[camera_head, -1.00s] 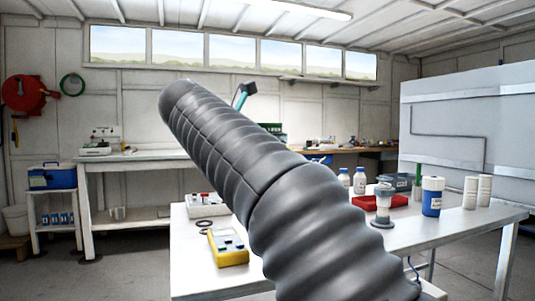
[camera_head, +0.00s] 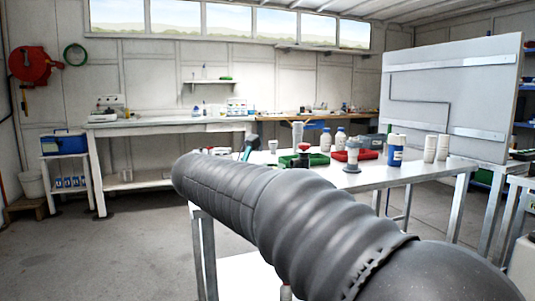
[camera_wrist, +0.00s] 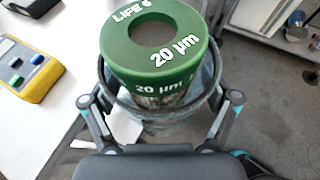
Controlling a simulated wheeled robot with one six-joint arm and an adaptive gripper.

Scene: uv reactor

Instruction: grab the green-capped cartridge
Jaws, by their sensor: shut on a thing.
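The cartridge has a green ring-shaped cap (camera_wrist: 190,55) marked "20 µm" and fills the upper middle of the wrist view. My gripper (camera_wrist: 160,100) is shut on the cartridge, one finger on each side. The cartridge's lower end is hidden. In the head view my grey arm crosses the middle, and only a teal part of my gripper (camera_head: 250,145) shows past it. I cannot make out the held cartridge there.
The white table (camera_head: 420,170) carries a green tray (camera_head: 303,160), a red tray (camera_head: 370,155), a blue container (camera_head: 394,155) and white cylinders (camera_head: 430,148). A yellow meter (camera_wrist: 30,68) lies left of the cartridge in the wrist view. Open floor (camera_head: 120,245) lies at left.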

